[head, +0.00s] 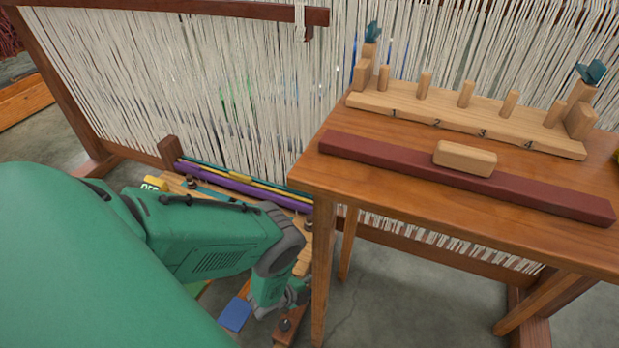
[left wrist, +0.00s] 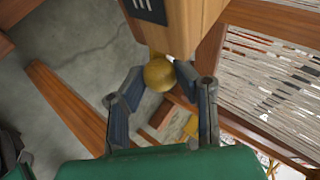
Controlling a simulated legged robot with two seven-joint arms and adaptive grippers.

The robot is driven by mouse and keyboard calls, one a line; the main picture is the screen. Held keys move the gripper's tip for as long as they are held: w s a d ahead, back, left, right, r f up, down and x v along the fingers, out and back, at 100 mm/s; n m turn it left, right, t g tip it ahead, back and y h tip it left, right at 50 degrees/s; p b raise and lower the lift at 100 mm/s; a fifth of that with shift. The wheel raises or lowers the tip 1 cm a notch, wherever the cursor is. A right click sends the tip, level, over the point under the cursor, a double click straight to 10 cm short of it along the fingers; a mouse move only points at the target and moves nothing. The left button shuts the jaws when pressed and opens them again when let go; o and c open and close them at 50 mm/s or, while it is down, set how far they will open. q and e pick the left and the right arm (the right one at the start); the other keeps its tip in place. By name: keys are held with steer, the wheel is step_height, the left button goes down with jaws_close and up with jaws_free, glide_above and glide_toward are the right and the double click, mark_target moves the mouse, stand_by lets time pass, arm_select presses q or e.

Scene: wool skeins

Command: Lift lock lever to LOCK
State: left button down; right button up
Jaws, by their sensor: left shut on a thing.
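In the left wrist view a golden ball knob (left wrist: 159,75) sits between the fingertips of my left gripper (left wrist: 157,82), which is shut on it. The knob is just below the end of a light wooden panel (left wrist: 185,25). It looks like the lever's knob, but the lever's shaft and any LOCK mark are hidden. In the head view my left gripper (head: 292,298) is low beside the small table's front-left leg. The knob cannot be made out there. My right gripper is not in view.
The small wooden table (head: 420,215) stands right of my left arm, with a numbered peg rack (head: 470,120), a dark red bar (head: 400,165) and a wooden block (head: 465,158). The loom's white threads (head: 200,80) hang behind.

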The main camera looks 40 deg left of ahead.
arm_select(q)
steer(key=shift+w+a+r, duration=0.3)
steer(key=shift+w+r, duration=0.5)
steer(key=shift+w, duration=0.2)
steer(key=shift+w+a+r, duration=0.25)
steer(key=shift+w+r, duration=0.55)
steer(key=shift+w, duration=0.15)
steer(key=c, duration=1.3)
jaws_free()
steer(key=shift+o, duration=0.2)
steer(key=shift+s+f, duration=0.15)
steer(key=shift+s, duration=0.15)
steer(key=s+a+r, duration=0.1)
steer(key=s+a, duration=0.1)
steer(key=s, duration=1.2)
steer(key=shift+a+r, duration=0.3)
